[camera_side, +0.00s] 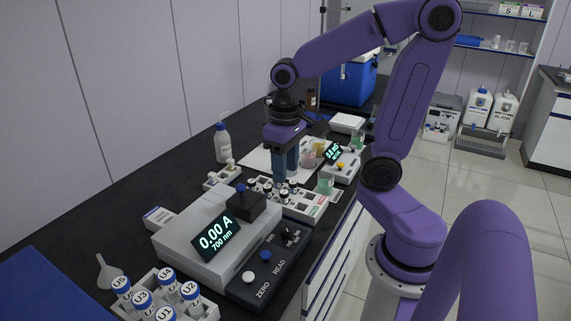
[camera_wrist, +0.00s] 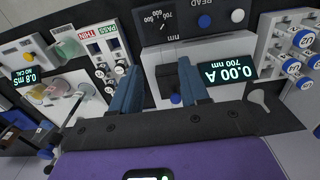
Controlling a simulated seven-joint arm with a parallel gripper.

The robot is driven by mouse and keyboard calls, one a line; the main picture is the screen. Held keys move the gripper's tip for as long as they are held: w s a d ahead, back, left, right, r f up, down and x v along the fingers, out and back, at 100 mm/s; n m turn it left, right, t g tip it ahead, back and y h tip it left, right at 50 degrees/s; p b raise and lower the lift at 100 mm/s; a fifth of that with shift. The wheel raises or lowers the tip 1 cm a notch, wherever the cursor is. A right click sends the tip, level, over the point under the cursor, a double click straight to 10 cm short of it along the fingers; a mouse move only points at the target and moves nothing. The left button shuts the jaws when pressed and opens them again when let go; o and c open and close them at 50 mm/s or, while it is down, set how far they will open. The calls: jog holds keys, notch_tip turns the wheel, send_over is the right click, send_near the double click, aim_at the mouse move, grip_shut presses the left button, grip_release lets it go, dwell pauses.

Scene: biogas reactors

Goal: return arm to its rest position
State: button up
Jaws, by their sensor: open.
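My purple arm reaches over the black bench, and my gripper (camera_side: 279,178) points down above the vial rack area behind the spectrophotometer. In the wrist view my gripper (camera_wrist: 158,88) shows two blue-grey fingers spread apart with nothing between them. The spectrophotometer (camera_side: 190,243) reads 0.00 A at 700 nm. Its dark sample block with a blue knob (camera_side: 240,190) is just in front of the gripper in the side view. The white rack with small vials (camera_side: 300,203) lies below and beside the fingers, partly hidden by them.
Capped sample bottles (camera_side: 145,300) stand in a rack at the front. A white bottle (camera_side: 222,142) and a funnel (camera_side: 108,272) stand along the wall side. A small meter (camera_side: 340,168), beakers (camera_side: 325,184) and a blue box (camera_side: 348,84) are farther back. Space above the bench is open.

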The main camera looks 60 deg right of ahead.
dwell(0.3)
jog(key=s+a+f+n, duration=0.2)
jog(key=s+a+n, duration=0.5)
jog(key=s+n, duration=0.5)
jog(key=shift+s+a+f+n, duration=0.35)
jog(key=shift+a+n, duration=0.05)
dwell(0.9)
